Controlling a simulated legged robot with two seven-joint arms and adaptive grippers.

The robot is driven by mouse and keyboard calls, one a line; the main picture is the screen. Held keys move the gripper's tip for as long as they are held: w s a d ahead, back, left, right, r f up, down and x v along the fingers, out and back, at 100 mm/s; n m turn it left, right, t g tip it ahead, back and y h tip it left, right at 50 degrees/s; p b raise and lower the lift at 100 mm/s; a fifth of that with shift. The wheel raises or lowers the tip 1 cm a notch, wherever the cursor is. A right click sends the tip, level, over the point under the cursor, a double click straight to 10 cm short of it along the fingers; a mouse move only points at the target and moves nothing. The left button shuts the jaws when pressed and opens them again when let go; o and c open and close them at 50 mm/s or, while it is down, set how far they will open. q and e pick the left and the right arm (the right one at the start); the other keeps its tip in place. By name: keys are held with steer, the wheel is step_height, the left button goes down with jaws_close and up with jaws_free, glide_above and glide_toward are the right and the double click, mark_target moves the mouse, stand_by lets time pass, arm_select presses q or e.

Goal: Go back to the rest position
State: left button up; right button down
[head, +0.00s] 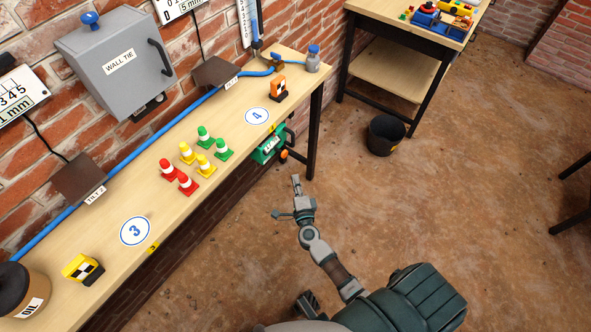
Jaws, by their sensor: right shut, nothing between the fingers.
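My right gripper (297,183) shows in the middle of the head view, in front of the long wooden bench (215,128). Its fingers are together with nothing between them. It hangs over the brown floor, apart from the bench edge and touching nothing. My right arm runs from the gripper down to the bottom right of the view. My left gripper does not show.
Red, yellow and green cones (204,163) stand on the bench. A green device (268,147) hangs at its front edge, near my right gripper. A black bucket (385,135) and a second table (405,70) stand farther back.

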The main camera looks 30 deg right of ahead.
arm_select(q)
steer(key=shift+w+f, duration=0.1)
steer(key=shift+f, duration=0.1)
arm_select(e)
steer(key=shift+s+a+f, duration=0.1)
steer(key=shift+s+a, duration=0.05)
steer(key=shift+s, duration=0.5)
steer(key=s+a+f+n+g+y+p, duration=0.55)
steer(key=s+a+f+n+y, duration=0.55)
steer(key=f+n, duration=0.5)
arm_select(q)
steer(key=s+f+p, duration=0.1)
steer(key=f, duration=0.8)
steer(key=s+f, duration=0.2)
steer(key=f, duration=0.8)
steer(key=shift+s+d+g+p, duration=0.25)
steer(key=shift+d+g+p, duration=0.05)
steer(key=shift+p, duration=0.1)
arm_select(e)
steer(key=s+d+f+n+g+h, duration=0.2)
steer(key=s+f+n+g, duration=0.2)
steer(key=s, duration=0.7)
steer(key=s+d+f+n+g+h, duration=0.2)
steer(key=s+f+n+g, duration=0.2)
steer(key=s, duration=0.7)
step_height(320, 180, down, 3)
steer(key=shift+s+r+g+h, duration=0.1)
steer(key=shift+s+g+h, duration=0.2)
steer(key=shift+g, duration=0.65)
